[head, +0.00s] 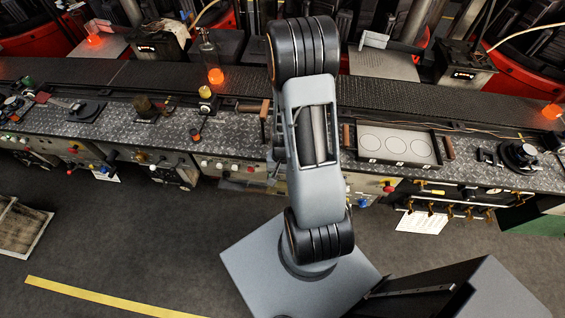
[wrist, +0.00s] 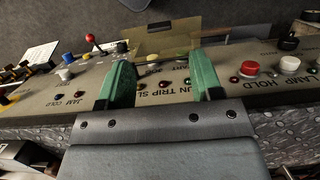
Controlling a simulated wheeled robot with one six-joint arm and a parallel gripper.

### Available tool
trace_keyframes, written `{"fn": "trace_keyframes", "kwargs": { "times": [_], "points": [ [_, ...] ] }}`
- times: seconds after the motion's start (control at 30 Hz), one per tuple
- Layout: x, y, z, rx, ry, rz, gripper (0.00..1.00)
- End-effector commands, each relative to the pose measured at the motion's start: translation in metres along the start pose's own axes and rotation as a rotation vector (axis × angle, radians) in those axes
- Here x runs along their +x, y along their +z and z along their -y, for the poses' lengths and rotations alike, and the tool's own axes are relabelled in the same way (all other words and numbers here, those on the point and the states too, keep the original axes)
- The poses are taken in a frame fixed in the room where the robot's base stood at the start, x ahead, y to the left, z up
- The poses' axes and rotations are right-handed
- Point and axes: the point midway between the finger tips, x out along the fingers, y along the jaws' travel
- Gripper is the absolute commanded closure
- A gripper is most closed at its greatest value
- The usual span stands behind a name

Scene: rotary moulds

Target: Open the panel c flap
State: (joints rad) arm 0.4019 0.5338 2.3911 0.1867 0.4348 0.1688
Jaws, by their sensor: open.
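My gripper (wrist: 160,62) shows in the wrist view with its two green fingers spread apart and nothing held between them. The fingers point at a tan control panel (wrist: 62,107) with buttons, lamps and printed labels. A yellowish, see-through flap-like plate (wrist: 166,40) lies just beyond the fingertips, at the panel's far edge. Whether the fingers touch it is unclear. No letter marking it as panel c is legible. In the head view, my arm hides the gripper and this part of the counter front.
A red-knobbed lever (wrist: 90,39) stands left of the fingers. Red (wrist: 250,68) and white (wrist: 289,63) buttons are to the right. In the head view, a tray with three discs (head: 397,132) sits on the counter right of my arm.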

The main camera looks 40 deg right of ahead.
Motion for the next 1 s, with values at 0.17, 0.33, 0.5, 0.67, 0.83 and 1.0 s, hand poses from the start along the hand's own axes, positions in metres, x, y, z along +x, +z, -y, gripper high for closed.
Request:
{"fn": "trace_keyframes", "kwargs": {
  "times": [0.17,0.33,0.5,0.67,0.83,1.0],
  "points": [
    [-0.033,-0.001,0.000,0.001,-0.002,-0.006,0.40],
    [-0.055,-0.001,0.000,0.001,-0.001,-0.003,0.40],
    [-0.066,0.000,0.000,0.001,0.000,-0.002,0.40],
    [-0.068,0.000,0.000,0.001,0.001,0.001,0.40],
    [-0.068,0.000,0.000,0.001,0.001,0.000,0.40],
    [-0.077,0.001,0.004,-0.027,-0.003,-0.025,0.56]
  ]
}}
